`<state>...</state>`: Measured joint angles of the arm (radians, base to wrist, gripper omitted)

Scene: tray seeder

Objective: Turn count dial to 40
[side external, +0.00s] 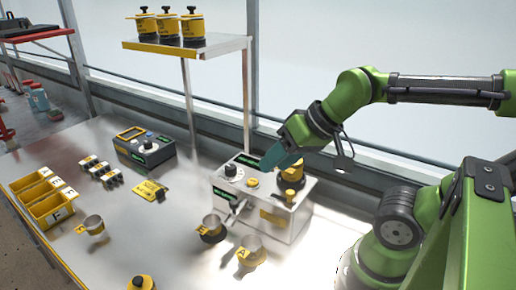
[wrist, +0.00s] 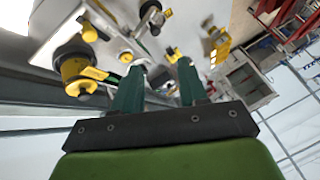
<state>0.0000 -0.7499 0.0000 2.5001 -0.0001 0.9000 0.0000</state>
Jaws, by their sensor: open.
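A white seeder box (side external: 288,222) stands on the bench with a dark-topped dial (side external: 231,170) on its top left, beside a green display (side external: 247,160). A dark control box (side external: 146,150) further back also carries a knob and a green display; I cannot read which dial is the count dial or any setting. My gripper (side external: 268,166) is open above the seeder's top, right of the seeder dial, with its teal fingers pointing down and left. In the wrist view its two fingers (wrist: 160,66) are apart, and nothing is clearly held between them.
A yellow hopper (side external: 292,172) rises from the seeder's right side, close to my gripper. Metal cups (side external: 212,224) stand in front. Yellow bins (side external: 50,207) are at the left. A raised shelf (side external: 195,45) holds several yellow canisters. The bench (side external: 165,225) has free room in its middle.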

